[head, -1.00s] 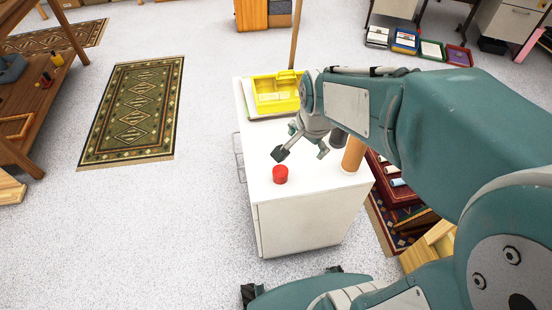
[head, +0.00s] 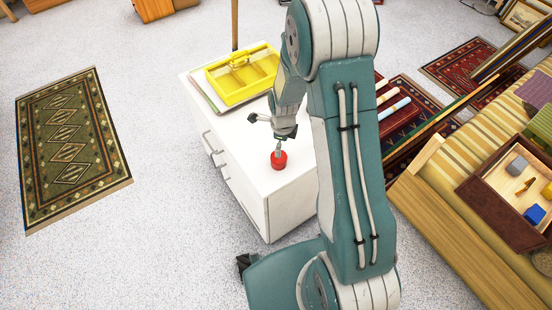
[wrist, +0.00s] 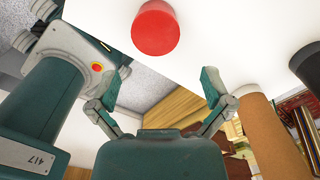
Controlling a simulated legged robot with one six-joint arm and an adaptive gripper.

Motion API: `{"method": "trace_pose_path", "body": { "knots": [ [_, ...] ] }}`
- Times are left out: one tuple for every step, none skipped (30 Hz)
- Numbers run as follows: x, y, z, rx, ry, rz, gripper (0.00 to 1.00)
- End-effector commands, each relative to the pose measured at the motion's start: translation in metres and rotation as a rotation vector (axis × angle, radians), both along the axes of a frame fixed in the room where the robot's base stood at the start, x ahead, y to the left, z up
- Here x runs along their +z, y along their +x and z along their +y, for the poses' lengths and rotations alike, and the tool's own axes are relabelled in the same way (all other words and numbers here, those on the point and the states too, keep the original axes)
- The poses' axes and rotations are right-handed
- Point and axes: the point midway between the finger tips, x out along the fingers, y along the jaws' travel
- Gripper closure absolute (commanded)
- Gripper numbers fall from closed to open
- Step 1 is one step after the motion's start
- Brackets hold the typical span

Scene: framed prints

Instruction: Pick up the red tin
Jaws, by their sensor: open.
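The red tin (head: 278,160) stands on the white cabinet top (head: 300,172), close to its front edge. In the wrist view the tin (wrist: 155,27) is at the top centre, beyond the fingertips. My gripper (head: 266,131) is open and empty, above the cabinet top. In the head view one fingertip overlaps the tin's upper edge; whether it touches cannot be told. In the wrist view the fingers of my gripper (wrist: 165,76) are spread, with the tin outside them.
A yellow divided caddy (head: 258,84) sits at the cabinet's back. In the wrist view a tan cylinder (wrist: 268,135) and a dark cylinder (wrist: 308,65) stand to the right; my arm hides that area in the head view. A bench with a tray (head: 490,185) is at right.

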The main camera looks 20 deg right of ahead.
Motion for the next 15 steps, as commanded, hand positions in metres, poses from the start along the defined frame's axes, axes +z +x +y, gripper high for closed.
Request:
{"method": "trace_pose_path", "body": {
  "knots": [
    [-0.011,-0.001,0.001,0.001,-0.001,0.006,0.00],
    [-0.016,-0.001,0.002,0.001,-0.003,0.005,0.00],
    [-0.022,-0.001,0.004,0.003,-0.005,0.004,0.00],
    [-0.026,-0.001,0.006,0.004,-0.007,0.004,0.00],
    [-0.030,-0.001,0.008,0.004,-0.008,0.004,0.00],
    [-0.034,-0.001,0.009,0.005,-0.010,0.003,0.00],
    [-0.036,0.000,0.010,0.005,-0.011,0.002,0.00],
    [-0.038,-0.001,0.010,0.006,-0.012,0.002,0.00],
    [-0.041,-0.001,0.011,0.005,-0.014,0.003,0.00],
    [-0.043,-0.001,0.012,0.005,-0.014,0.003,0.00],
    [-0.046,-0.001,0.012,0.005,-0.014,0.003,0.00],
    [-0.051,-0.001,0.013,0.006,-0.014,0.003,0.00],
    [-0.055,-0.001,0.012,0.006,-0.013,0.004,0.00],
    [-0.060,-0.001,0.012,0.006,-0.012,0.005,0.00],
    [-0.067,-0.001,0.012,0.007,-0.010,0.004,0.00]
  ]
}}
